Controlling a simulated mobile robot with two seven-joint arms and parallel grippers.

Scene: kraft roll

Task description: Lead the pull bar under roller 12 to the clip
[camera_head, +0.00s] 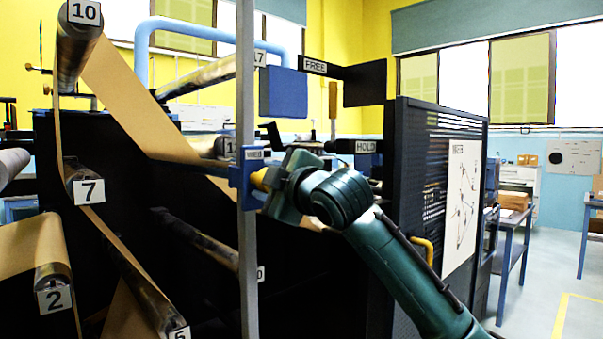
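A roller whose tag starts with 1 (230,148) sits behind the grey upright post; its second digit is partly hidden, so I cannot tell if it is 12. The brown kraft web (130,95) runs from roller 10 (80,40) down to this roller. A blue bracket with a small label (247,180) is on the post; I cannot tell if it is the clip. The pull bar cannot be made out. My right gripper (262,180) is at the bracket beside a yellow part; its fingers are not clear. My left gripper is not in view.
Rollers 7 (88,190), 2 (53,295) and 5 (177,332) carry web at the left. The grey post (246,285) crosses the view. A black perforated panel (420,140) stands right, with FREE (315,66) and HOLD (365,146) signs nearby. Open floor lies far right.

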